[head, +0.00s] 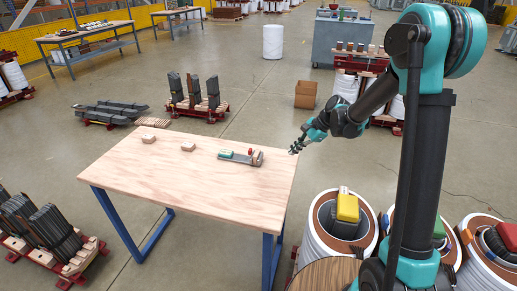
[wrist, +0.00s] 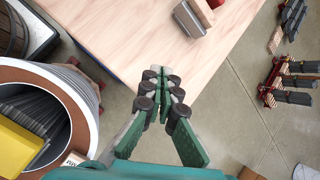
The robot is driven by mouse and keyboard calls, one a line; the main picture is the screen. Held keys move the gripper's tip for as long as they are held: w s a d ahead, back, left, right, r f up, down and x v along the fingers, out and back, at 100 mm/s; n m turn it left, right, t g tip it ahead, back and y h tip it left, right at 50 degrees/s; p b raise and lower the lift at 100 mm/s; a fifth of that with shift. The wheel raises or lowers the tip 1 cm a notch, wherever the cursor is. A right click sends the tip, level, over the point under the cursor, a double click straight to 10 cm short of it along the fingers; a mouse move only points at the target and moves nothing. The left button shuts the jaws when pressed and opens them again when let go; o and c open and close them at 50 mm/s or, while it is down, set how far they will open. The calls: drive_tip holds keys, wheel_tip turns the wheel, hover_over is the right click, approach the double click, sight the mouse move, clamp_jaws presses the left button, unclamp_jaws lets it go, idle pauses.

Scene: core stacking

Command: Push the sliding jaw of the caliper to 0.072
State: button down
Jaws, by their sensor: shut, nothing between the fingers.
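The caliper (head: 238,160) lies on the wooden table (head: 190,190) near its right side in the head view. It has a grey bar, a green part (head: 226,154) toward its left end and a small red part (head: 250,151) near its right end. The wrist view shows one end of the caliper (wrist: 190,20) at the top edge; the rest is cut off. I cannot read its scale. My gripper (head: 294,150) is shut and empty, just right of the table's right edge and apart from the caliper. Its closed fingers (wrist: 162,74) show in the wrist view.
Two small wooden blocks (head: 148,138) (head: 188,147) lie left of the caliper. White coils (head: 315,235) stand by the table's right side, one with a yellow block (head: 347,207) on it. The table's front half is clear.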

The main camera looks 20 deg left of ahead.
drive_tip(key=a+r+m+y, duration=0.3)
drive_tip(key=r+m, duration=0.2)
drive_tip(key=m, duration=0.2)
approach(252, 151)
drive_tip(key=f, duration=0.3)
drive_tip(key=shift+s+a+f, duration=0.3)
drive_tip(key=shift+s+a, duration=0.1)
drive_tip(key=shift+a, duration=1.95)
drive_tip(key=a, duration=0.5)
drive_tip(key=shift+a, duration=0.1)
